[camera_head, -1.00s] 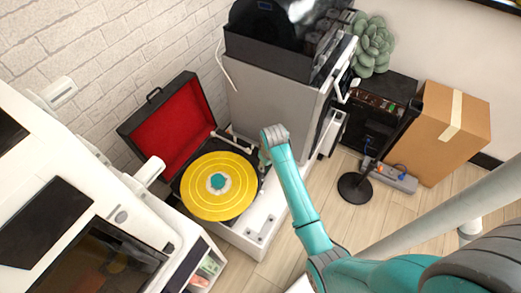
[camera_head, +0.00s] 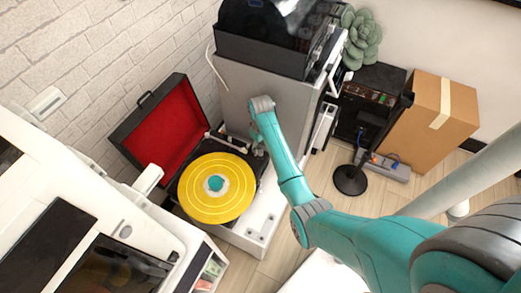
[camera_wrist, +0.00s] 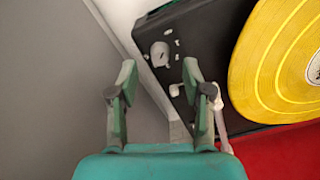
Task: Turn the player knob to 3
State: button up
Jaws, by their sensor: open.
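The record player (camera_head: 240,232) stands open on a white base, with a red-lined lid (camera_head: 165,122) and a yellow record (camera_head: 215,188). In the wrist view its black deck (camera_wrist: 205,30) lies beyond my gripper (camera_wrist: 157,78), which is open with nothing between its fingers. A small grey knob-like part (camera_wrist: 160,53) on the deck's corner shows just beyond the gap between the fingertips. I cannot read any numbers on it. The tonearm's pale end (camera_wrist: 176,90) is near the right finger. In the head view my arm mostly hides the gripper and that corner of the deck.
A grey cabinet (camera_head: 262,95) stands close behind the player. A white machine (camera_head: 110,235) is at the left. A black stand (camera_head: 350,181), a power strip (camera_head: 388,168) and a cardboard box (camera_head: 440,110) are at the right. The floor in between is clear.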

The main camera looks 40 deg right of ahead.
aim_at(261, 151)
jog(key=shift+f, duration=1.7)
grip_shut()
